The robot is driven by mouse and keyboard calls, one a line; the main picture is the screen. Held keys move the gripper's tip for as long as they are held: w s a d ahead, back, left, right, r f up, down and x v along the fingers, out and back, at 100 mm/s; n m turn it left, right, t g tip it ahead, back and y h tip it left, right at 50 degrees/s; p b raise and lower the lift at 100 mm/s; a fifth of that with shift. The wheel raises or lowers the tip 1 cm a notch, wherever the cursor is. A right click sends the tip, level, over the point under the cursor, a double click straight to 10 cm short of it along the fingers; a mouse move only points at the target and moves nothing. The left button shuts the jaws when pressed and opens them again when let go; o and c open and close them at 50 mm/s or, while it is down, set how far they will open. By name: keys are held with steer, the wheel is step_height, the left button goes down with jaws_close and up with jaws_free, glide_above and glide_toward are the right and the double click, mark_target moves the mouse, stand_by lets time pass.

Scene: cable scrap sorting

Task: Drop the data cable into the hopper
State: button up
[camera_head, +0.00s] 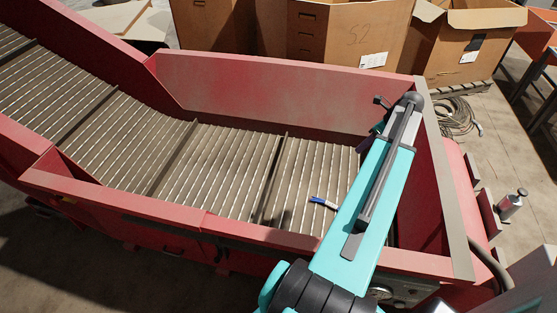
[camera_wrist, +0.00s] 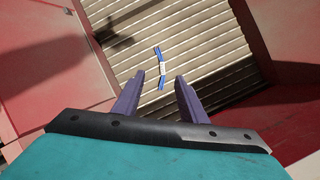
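The data cable is a short blue piece with a white band (camera_wrist: 163,69). In the wrist view it shows against the slatted floor, beyond and between my fingertips. In the head view the cable (camera_head: 323,202) shows against the slats just left of my arm; I cannot tell whether it touches them. The hopper (camera_head: 270,88) is a large red walled bin with a metal slatted conveyor floor. My gripper (camera_wrist: 160,77) is open, its two purple fingers apart with nothing clasped between them. In the head view my arm reaches over the hopper's right part and largely hides the gripper.
The slatted conveyor (camera_head: 80,95) rises to the left between red walls. Cardboard boxes (camera_head: 340,35) stand behind the hopper. A coil of dark cable (camera_head: 455,117) lies on the floor at the right, and a small metal canister (camera_head: 510,204) stands at the right edge.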

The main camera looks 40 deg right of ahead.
steer(key=b+v, duration=0.2)
steer(key=v, duration=1.1)
steer(key=shift+f, duration=0.15)
stand_by(0.6)
